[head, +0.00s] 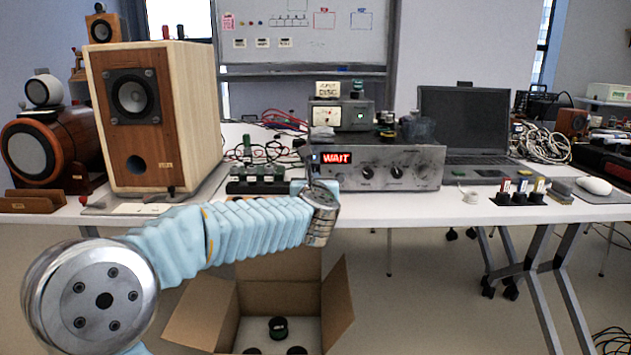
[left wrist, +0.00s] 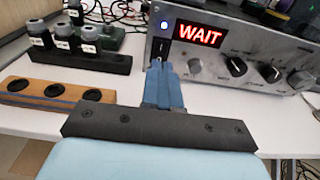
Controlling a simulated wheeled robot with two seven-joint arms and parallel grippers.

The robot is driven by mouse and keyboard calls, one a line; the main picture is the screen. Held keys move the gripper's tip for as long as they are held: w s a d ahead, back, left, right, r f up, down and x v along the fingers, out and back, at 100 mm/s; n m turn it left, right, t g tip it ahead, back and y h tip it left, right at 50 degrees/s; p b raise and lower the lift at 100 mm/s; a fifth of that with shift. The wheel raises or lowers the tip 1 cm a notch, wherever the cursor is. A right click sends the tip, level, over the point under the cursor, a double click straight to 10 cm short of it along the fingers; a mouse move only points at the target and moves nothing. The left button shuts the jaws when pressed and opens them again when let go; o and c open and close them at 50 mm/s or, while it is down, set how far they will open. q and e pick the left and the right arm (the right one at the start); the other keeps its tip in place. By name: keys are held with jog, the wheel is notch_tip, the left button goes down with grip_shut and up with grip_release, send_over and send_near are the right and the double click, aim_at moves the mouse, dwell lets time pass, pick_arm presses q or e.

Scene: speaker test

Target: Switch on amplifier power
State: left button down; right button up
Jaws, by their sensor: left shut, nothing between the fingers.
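The amplifier (head: 425,178) is a silver box with dark knobs at the front of the white table. Its red display (head: 337,158) reads WAIT; the display also shows lit in the left wrist view (left wrist: 199,33). A blue light (left wrist: 164,25) glows left of the display, above a dark switch panel (left wrist: 161,47) on the amplifier's left front. My left gripper (left wrist: 160,66) is shut and empty, its blue fingertips at the lower part of that panel. The fingertips partly hide the switch; I cannot tell whether they touch it. My right gripper is not in view.
A wooden speaker (head: 190,120) stands left on the table (head: 460,212). Left of the amplifier are a wooden block with holes (left wrist: 50,93) and a dark rack of bottles (left wrist: 100,62). A laptop (head: 462,120) stands right. An open cardboard box (head: 335,300) sits below.

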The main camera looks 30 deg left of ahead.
pick_arm(q)
jog(key=v, duration=0.8)
jog(key=shift+b, duration=0.3)
jog(key=shift+w, duration=0.1)
